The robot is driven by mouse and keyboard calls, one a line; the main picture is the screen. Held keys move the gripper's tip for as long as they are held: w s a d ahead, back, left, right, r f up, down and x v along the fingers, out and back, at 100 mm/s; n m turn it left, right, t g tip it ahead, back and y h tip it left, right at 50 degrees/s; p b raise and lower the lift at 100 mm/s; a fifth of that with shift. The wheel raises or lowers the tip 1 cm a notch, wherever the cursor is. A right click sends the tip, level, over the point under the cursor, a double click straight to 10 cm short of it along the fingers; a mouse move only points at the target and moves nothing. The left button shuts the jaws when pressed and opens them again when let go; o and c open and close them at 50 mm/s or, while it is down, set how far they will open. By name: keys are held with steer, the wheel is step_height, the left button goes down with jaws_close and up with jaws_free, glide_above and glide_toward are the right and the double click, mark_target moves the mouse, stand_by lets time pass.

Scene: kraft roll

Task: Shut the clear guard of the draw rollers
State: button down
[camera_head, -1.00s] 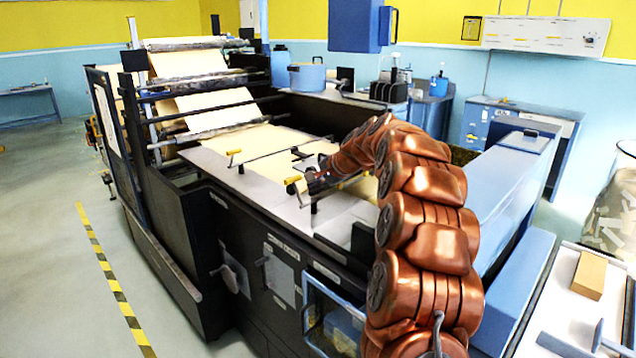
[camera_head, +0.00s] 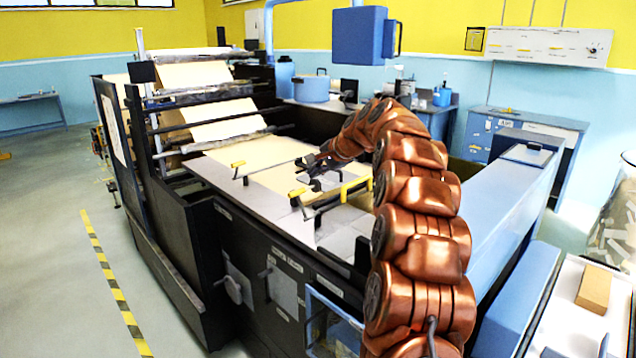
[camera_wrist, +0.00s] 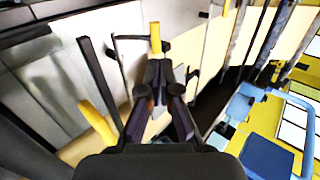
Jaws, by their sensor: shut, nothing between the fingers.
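The machine's flat bed carries thin dark frames with yellow ends, and a clear panel is hard to make out among them. One yellow end (camera_head: 238,164) is on the far left, another yellow end (camera_head: 297,192) is near the front edge, and a yellow bar (camera_head: 357,186) is at the right, partly behind my arm. My gripper (camera_head: 312,165) is shut and empty above the bed, among these frames. In the wrist view, my gripper (camera_wrist: 163,75) points at a yellow grip (camera_wrist: 155,37) on a dark bar, apparently short of it. Another yellow bar (camera_wrist: 98,125) is at lower left.
The cream paper web (camera_head: 205,97) runs over rollers at the left onto the bed. A blue box (camera_head: 360,36) hangs above. A long blue housing (camera_head: 490,215) lies right of my arm. Free floor with striped tape (camera_head: 105,275) is at the left.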

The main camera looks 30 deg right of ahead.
steer(key=shift+w+a+r+b, duration=0.15)
steer(key=shift+w+r, duration=0.15)
steer(key=shift+r, duration=0.65)
steer(key=shift+w+r+b, duration=0.1)
steer(key=shift+w+r, duration=0.15)
steer(key=shift+r, duration=0.65)
steer(key=shift+w+a+r+b, duration=0.15)
steer(key=shift+w+r, duration=0.15)
steer(key=shift+r, duration=0.65)
steer(key=shift+d, duration=0.1)
steer(key=s+a+f+n+g, duration=0.3)
steer(key=s+a+f+n, duration=0.1)
steer(key=s+a, duration=0.75)
steer(key=s+a+f+n+g, duration=0.3)
steer(key=s+a+f+n, duration=0.15)
steer(key=s+a, duration=0.65)
steer(key=s+a+f+n+g, duration=0.1)
steer(key=s+f, duration=0.4)
steer(key=s, duration=0.6)
steer(key=s+a+f+n+g+h, duration=0.1)
steer(key=s+f+n+g, duration=0.1)
steer(key=s, duration=0.9)
steer(key=s+a+f+n+g+h, duration=0.1)
steer(key=s+f+n+g, duration=0.1)
steer(key=s+f, duration=0.5)
steer(key=s+n, duration=0.1)
steer(key=s, duration=0.2)
steer(key=shift+s+f+n, duration=0.3)
steer(key=shift+s+n, duration=0.05)
steer(key=shift+s, duration=0.05)
